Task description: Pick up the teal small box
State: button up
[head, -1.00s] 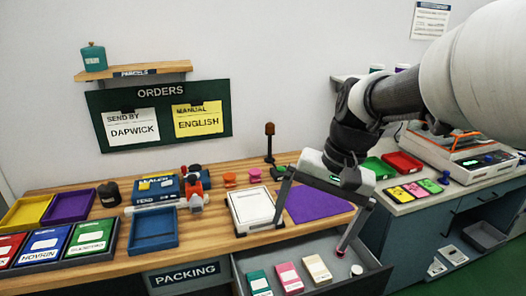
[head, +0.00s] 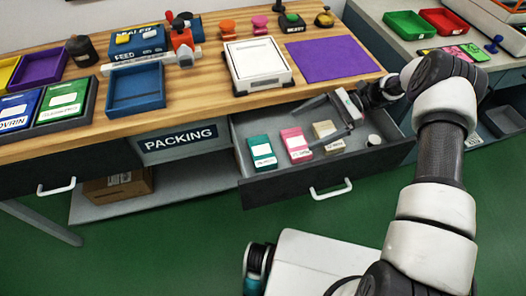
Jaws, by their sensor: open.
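The teal small box (head: 262,151) lies in the open drawer (head: 300,185), at its left end. A pink box (head: 296,144) and a cream box (head: 328,137) lie to its right in the same drawer. My gripper (head: 318,122) is open and empty. It reaches into the drawer area from the right, its fingers pointing left, over or close to the cream and pink boxes. The teal box is apart from the fingers and fully in view.
A white scale (head: 258,64) and a purple mat (head: 318,60) are on the wooden worktop (head: 205,92) behind the drawer. A small white cylinder (head: 374,140) stands at the drawer's right. A cardboard box (head: 118,187) sits on the lower shelf. Green floor is clear in front.

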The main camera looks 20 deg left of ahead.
send_near(255, 152)
jog(key=x, duration=0.3)
jog(key=shift+w+f+b, duration=0.25)
jog(key=shift+w+b, duration=0.05)
jog(key=shift+r+b+x, duration=0.2)
jog(key=shift+b+x, duration=0.15)
jog(key=shift+x, duration=2.25)
jog(key=shift+s, duration=0.2)
jog(key=c, duration=0.8)
